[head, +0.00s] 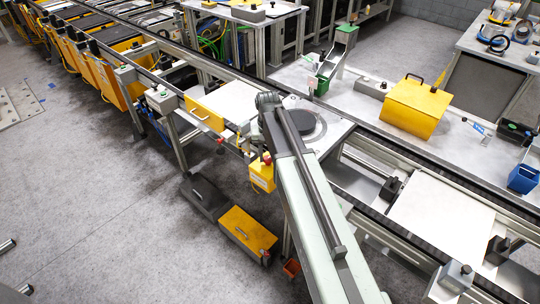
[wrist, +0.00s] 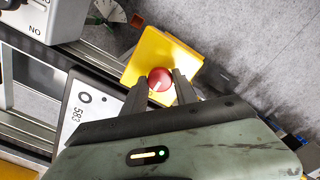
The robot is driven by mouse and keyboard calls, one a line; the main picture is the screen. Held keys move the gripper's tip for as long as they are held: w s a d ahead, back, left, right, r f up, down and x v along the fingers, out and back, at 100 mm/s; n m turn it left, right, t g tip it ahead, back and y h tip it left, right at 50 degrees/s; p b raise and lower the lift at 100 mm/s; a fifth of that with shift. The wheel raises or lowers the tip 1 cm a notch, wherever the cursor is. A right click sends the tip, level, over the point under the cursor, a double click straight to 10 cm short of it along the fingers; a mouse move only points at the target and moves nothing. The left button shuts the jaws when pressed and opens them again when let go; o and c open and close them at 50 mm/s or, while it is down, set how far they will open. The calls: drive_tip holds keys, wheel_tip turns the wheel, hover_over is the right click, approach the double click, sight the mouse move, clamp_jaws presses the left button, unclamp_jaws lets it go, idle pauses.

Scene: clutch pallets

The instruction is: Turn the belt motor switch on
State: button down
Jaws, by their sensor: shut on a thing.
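The belt motor switch appears as a round red knob (wrist: 160,79) with a pale mark on its face, on a yellow box (wrist: 178,52). In the head view the yellow box (head: 262,177) hangs at the side of the line's frame, beside my arm. My gripper (wrist: 160,84) has its two dark fingers on either side of the red knob and is shut on it. The fingers hide part of the knob's sides. In the head view my arm hides most of the gripper, and I cannot make out the fingers there.
A white plate marked 583 (wrist: 88,112) is close left of the fingers. A pale box marked NO (wrist: 45,15) is at the upper left. Below the line, a yellow-topped case (head: 247,233) and a dark case (head: 204,196) lie on the floor. Open floor extends left.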

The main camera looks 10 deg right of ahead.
sight(268, 157)
drive_tip(key=shift+w, duration=0.15)
drive_tip(key=c, duration=1)
unclamp_jaws()
drive_tip(key=shift+o, duration=0.2)
wheel_tip(268, 157, up, 8)
drive_tip(key=p, duration=0.8)
drive_tip(key=shift+f, duration=0.1)
